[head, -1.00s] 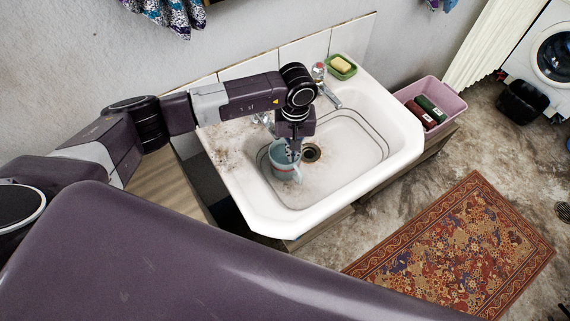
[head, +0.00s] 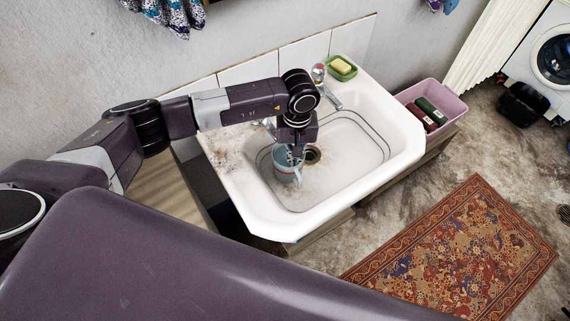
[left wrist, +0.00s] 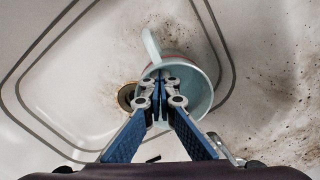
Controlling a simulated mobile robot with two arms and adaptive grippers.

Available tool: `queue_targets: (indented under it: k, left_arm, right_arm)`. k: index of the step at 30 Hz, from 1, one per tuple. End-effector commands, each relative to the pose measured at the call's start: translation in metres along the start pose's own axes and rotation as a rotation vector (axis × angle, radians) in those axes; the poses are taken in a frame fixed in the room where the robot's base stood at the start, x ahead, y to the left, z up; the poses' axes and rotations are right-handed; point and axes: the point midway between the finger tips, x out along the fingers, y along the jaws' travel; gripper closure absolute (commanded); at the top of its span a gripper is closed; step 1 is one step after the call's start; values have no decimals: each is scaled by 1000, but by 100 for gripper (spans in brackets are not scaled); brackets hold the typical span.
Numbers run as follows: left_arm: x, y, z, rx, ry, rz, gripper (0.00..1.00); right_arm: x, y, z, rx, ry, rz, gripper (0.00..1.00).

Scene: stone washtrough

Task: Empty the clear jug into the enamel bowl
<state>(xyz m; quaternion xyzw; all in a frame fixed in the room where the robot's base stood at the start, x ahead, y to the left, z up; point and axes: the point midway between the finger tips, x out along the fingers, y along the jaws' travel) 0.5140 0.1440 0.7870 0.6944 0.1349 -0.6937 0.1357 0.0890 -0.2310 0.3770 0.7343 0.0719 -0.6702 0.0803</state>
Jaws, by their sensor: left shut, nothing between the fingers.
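A pale blue-grey vessel with a side handle (head: 287,174) stands in the basin of the white sink, left of the drain. It also shows in the left wrist view (left wrist: 204,92), its handle toward the top. It looks like a jug or mug; I cannot tell whether it is clear or what it holds. My left gripper (head: 295,158) points down over its mouth. In the left wrist view the gripper's blue fingers (left wrist: 160,82) are together and empty, in front of the vessel's opening; whether they touch it is unclear. I see no enamel bowl. My right gripper is out of view.
The sink (head: 403,160) has a tap (head: 331,97) at its back edge and a green soap dish (head: 349,72) in the back corner. A pink bin (head: 456,101) with dark red and green items stands right of it. A patterned rug (head: 455,250) lies in front.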

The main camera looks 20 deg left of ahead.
Motion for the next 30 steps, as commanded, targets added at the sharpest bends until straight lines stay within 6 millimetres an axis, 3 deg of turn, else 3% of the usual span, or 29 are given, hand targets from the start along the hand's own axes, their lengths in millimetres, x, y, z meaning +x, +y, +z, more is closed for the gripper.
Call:
queue_targets:
  k: [30]
  left_arm:
    - [0, 14, 23, 2, -1, 1, 100]
  right_arm:
    - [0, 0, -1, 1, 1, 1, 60]
